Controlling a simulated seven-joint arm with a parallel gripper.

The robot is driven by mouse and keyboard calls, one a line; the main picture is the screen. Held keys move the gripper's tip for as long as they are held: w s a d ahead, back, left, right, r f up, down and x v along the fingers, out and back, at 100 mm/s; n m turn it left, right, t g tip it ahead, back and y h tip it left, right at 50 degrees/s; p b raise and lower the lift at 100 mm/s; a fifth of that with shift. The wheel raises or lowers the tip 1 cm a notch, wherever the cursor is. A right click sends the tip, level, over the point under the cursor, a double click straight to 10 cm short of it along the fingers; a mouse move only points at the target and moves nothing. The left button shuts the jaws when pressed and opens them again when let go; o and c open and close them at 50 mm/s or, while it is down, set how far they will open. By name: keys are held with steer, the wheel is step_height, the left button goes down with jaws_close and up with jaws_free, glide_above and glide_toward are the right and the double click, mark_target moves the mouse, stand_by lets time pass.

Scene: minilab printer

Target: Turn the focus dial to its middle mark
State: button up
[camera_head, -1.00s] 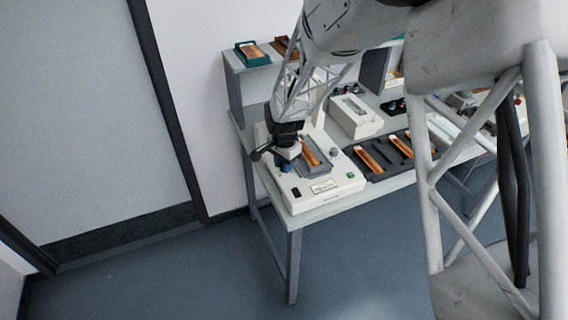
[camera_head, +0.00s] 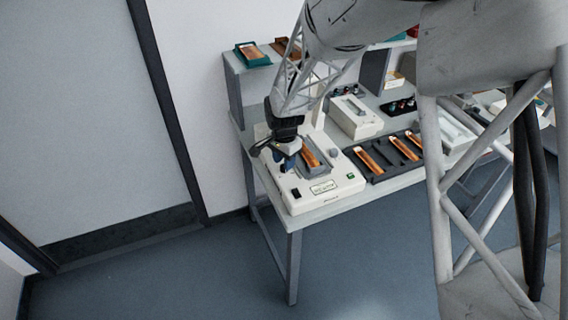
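The cream-white printer (camera_head: 298,204) stands at the near left end of the bench, with an orange-brown strip (camera_head: 311,159) in a grey holder on its top. A grey round knob (camera_head: 335,153) sits on its top right of the strip. I cannot tell whether this is the focus dial, and I see no middle mark. My gripper (camera_head: 288,165) points down over the left part of the printer, left of the strip. Its fingers look dark blue and small. Whether they are apart, shut or touching a dial cannot be made out, and the printer top behind them is hidden.
A dark tray (camera_head: 379,176) with several orange strips lies right of the printer. A white box (camera_head: 355,118) stands behind it. A shelf (camera_head: 236,88) holds a teal tray (camera_head: 250,54). My arm covers much of the right side. The floor in front is clear.

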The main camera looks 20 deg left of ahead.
steer(key=shift+r, duration=2.9)
steer(key=shift+d+r, duration=0.35)
steer(key=shift+d, duration=0.05)
steer(key=s+d+r+n, duration=0.1)
steer(key=s+d+r, duration=0.3)
steer(key=d, duration=0.5)
steer(key=s+d+r+t, duration=0.1)
steer(key=d+r, duration=0.5)
steer(key=d, duration=0.3)
steer(key=s+d+r+n, duration=0.1)
steer(key=s+d+r, duration=0.2)
steer(key=d+r, duration=0.35)
steer(key=s+d+n+t, duration=0.1)
steer(key=s+d+n, duration=0.1)
steer(key=s+d, duration=1.7)
steer(key=shift+s+d+r+t, duration=0.25)
steer(key=shift+s+r, duration=0.2)
steer(key=shift+s, duration=0.45)
